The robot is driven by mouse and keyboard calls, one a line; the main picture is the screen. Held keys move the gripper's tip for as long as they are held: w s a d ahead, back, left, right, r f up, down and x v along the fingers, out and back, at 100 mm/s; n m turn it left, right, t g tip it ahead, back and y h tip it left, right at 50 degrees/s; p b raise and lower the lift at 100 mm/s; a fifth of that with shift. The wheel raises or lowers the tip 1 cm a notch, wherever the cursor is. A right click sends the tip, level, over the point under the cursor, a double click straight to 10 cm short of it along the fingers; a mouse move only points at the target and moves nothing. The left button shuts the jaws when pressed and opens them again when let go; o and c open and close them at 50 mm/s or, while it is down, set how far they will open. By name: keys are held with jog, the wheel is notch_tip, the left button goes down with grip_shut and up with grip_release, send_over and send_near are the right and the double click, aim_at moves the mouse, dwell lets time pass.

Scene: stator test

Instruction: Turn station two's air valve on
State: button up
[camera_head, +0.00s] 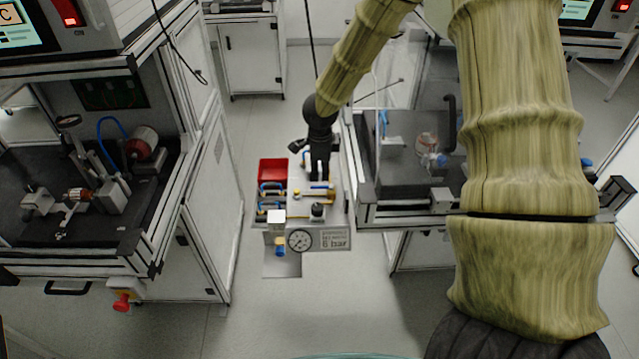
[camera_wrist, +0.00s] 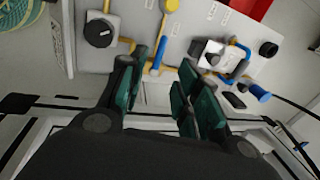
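A pale valve panel (camera_head: 300,212) stands in the gap between two workstations. It carries several small valves with yellow and blue parts. My gripper (camera_head: 319,178) is above the panel's back right part. In the wrist view my gripper (camera_wrist: 158,76) is open, with its two dark green fingers apart. A thin lever with yellow and blue parts (camera_wrist: 160,52) lies just beyond the gap between the fingertips; contact cannot be told. A blue-handled valve (camera_wrist: 238,62) is to the right of the fingers. The labels are too small to read, so which valve is station two's cannot be told.
A round gauge (camera_head: 300,240) and a "6 bar" plate (camera_head: 335,239) are at the panel's front. A red bin (camera_head: 272,171) is at its back left. A black knob (camera_wrist: 100,32) is left of the fingers. Workstations flank the panel closely; floor is clear in front.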

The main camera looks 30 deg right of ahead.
aim_at(319, 187)
jog(key=shift+w+d+f+p, duration=0.1)
jog(key=shift+w+d+f, duration=0.1)
jog(key=shift+f, duration=1.05)
jog(key=shift+w+d+f+p, duration=0.1)
jog(key=shift+w+f+p, duration=0.1)
jog(key=shift+f, duration=1.05)
jog(key=shift+w+d+f+p, duration=0.1)
jog(key=shift+w+f, duration=0.1)
jog(key=shift+f, duration=1.05)
jog(key=shift+c, duration=0.5)
grip_shut()
